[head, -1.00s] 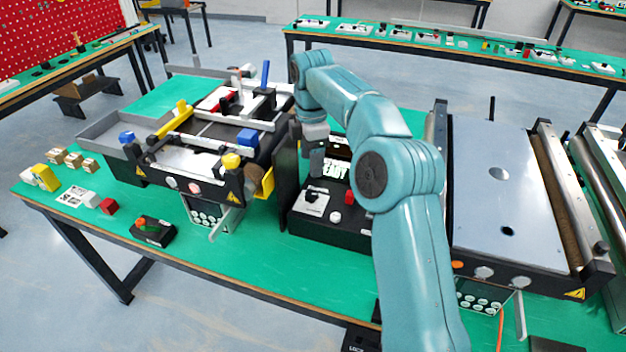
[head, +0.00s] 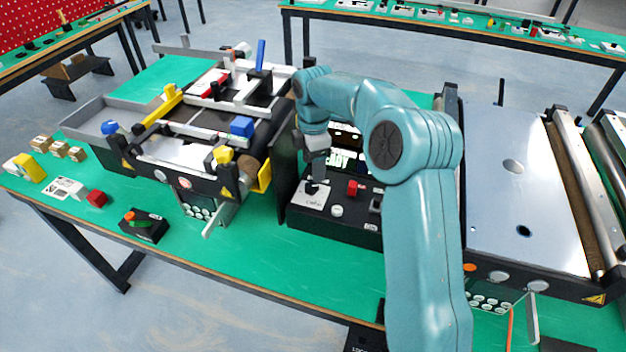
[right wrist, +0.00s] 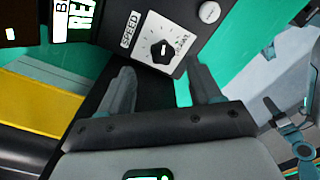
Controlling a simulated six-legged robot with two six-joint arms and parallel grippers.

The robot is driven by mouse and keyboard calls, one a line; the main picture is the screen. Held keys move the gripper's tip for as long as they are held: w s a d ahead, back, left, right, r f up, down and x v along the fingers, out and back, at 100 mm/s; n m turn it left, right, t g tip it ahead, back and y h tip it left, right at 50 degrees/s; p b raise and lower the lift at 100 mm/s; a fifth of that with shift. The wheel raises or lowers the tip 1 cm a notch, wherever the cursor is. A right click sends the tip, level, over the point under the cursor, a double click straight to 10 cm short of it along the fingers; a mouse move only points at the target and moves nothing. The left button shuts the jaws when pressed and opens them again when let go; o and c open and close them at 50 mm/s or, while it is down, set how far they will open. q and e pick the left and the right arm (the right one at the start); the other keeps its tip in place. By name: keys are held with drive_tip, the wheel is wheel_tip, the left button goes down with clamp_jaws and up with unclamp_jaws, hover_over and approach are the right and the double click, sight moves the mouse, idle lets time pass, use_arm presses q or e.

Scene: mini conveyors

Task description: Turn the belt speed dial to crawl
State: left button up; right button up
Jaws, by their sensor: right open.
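The speed dial (right wrist: 162,50) is a black knob on a white plate marked SPEED (right wrist: 130,30) in the right wrist view. In the head view the plate (head: 312,200) sits at the left of a black control box (head: 335,225), with the dial (head: 311,187) partly behind my gripper. My right gripper (head: 315,172) points down just above the dial. In the right wrist view my right gripper (right wrist: 163,80) is open, its two fingers apart on either side of the knob's line and short of it, with nothing between them. My left gripper is not in view.
A red switch (head: 353,188) and a white button (head: 337,211) sit beside the dial plate. A lit display (head: 345,158) stands behind. A conveyor (head: 205,130) is left and a grey-topped one (head: 510,180) right.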

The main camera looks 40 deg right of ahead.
sight(313, 186)
drive_tip(key=f, duration=0.6)
drive_tip(key=shift+s+a, duration=0.1)
drive_tip(key=shift+s, duration=0.1)
drive_tip(key=shift+w+f, duration=0.2)
drive_tip(key=shift+w, duration=0.1)
drive_tip(key=shift+s+a+r, duration=0.15)
drive_tip(key=shift+s+r, duration=0.15)
drive_tip(key=shift+s, duration=0.1)
drive_tip(key=c, duration=0.3)
drive_tip(key=shift+w, duration=0.25)
drive_tip(key=c, duration=0.8)
drive_tip(key=shift+o, duration=0.3)
drive_tip(key=shift+s, duration=0.1)
